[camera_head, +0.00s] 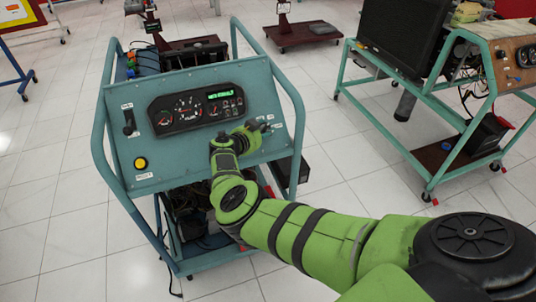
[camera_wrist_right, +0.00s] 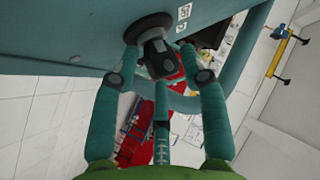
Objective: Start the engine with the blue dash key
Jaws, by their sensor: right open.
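The blue-green dash panel (camera_head: 183,145) is on the front of an engine trainer. Its key (camera_wrist_right: 158,62), dark grey to black, sits in a round black switch base on the panel in the right wrist view. In the head view the key is mostly hidden behind my right gripper (camera_head: 257,127), at the panel's right side. My right gripper (camera_wrist_right: 160,55) is open. Its fingers lie on either side of the key, with a third finger below; I cannot tell whether they touch it. My left gripper is not in view.
The panel bears a gauge cluster (camera_head: 190,112) with a lit green display, a black lever switch (camera_head: 129,122) and a yellow button (camera_head: 141,163). Tube rails (camera_head: 112,150) flank the panel. Another engine trainer (camera_head: 440,150) stands at right, with clear tiled floor between.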

